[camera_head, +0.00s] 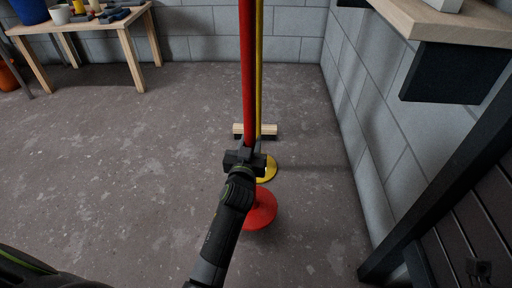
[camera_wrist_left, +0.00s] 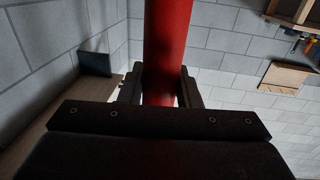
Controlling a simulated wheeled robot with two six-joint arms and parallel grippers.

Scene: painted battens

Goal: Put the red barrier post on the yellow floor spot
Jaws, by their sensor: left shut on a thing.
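The red barrier post (camera_head: 247,70) stands about upright in front of me, with a round red base (camera_head: 261,210) at its foot. My left gripper (camera_head: 248,158) is shut around its pole, above the base. In the left wrist view the red pole (camera_wrist_left: 167,50) runs between the two fingers (camera_wrist_left: 163,88). I cannot tell whether the base touches the floor. Just behind it is a yellow disc (camera_head: 268,171) on the floor, partly hidden by my gripper. A yellow pole (camera_head: 259,60) rises there; I cannot tell whether the disc is its base or a floor spot. My right gripper is not in view.
A wooden batten on dark feet (camera_head: 255,130) lies on the floor behind the yellow disc. A block wall (camera_head: 370,130) and a wooden shelf (camera_head: 450,22) close off the right. A workbench (camera_head: 90,25) stands at the back left. The floor to the left is clear.

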